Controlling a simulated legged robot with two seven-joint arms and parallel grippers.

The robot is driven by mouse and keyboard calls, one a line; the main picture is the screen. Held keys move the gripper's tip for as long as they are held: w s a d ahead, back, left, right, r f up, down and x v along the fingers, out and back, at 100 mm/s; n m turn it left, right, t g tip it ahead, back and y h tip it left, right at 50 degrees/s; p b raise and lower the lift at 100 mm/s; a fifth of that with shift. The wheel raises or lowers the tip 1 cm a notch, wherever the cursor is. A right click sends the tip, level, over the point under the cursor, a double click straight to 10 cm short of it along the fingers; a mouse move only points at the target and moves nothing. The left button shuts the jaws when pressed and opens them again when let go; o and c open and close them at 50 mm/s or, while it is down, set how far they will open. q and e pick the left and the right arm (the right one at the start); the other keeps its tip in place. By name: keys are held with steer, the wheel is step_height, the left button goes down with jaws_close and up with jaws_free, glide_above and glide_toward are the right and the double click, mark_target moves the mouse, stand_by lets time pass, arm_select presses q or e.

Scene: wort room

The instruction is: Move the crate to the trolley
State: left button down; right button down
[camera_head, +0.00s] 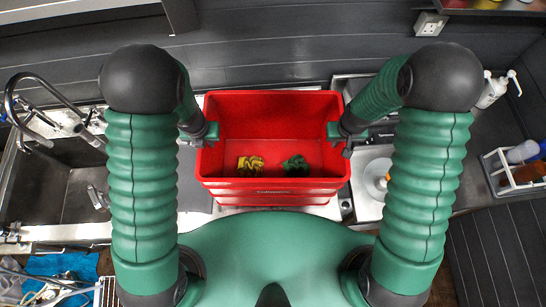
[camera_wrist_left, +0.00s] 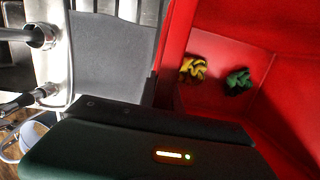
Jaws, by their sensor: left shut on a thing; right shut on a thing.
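The red crate (camera_head: 275,190) is in front of my body, in the middle of the head view. A yellow item (camera_head: 250,163) and a green item (camera_head: 295,165) lie on its floor. My left gripper (camera_head: 208,137) is shut on the crate's left wall, and my right gripper (camera_head: 340,135) is shut on its right wall. In the left wrist view the crate's red wall (camera_wrist_left: 178,40) runs beside my left gripper, with the yellow item (camera_wrist_left: 193,69) and green item (camera_wrist_left: 238,80) inside. The fingertips are mostly hidden. No trolley can be made out.
A sink with a tap (camera_head: 50,90) is at the left, with tools on a blue cloth (camera_head: 60,270) below it. White pump bottles (camera_head: 493,90) and a bottle caddy (camera_head: 515,165) stand at the right. A dark panelled wall is behind the crate.

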steer(key=shift+w, duration=0.15)
stand_by(0.8)
step_height(320, 180, up, 5)
steer(key=p, duration=0.5)
steer(key=shift+w, duration=0.2)
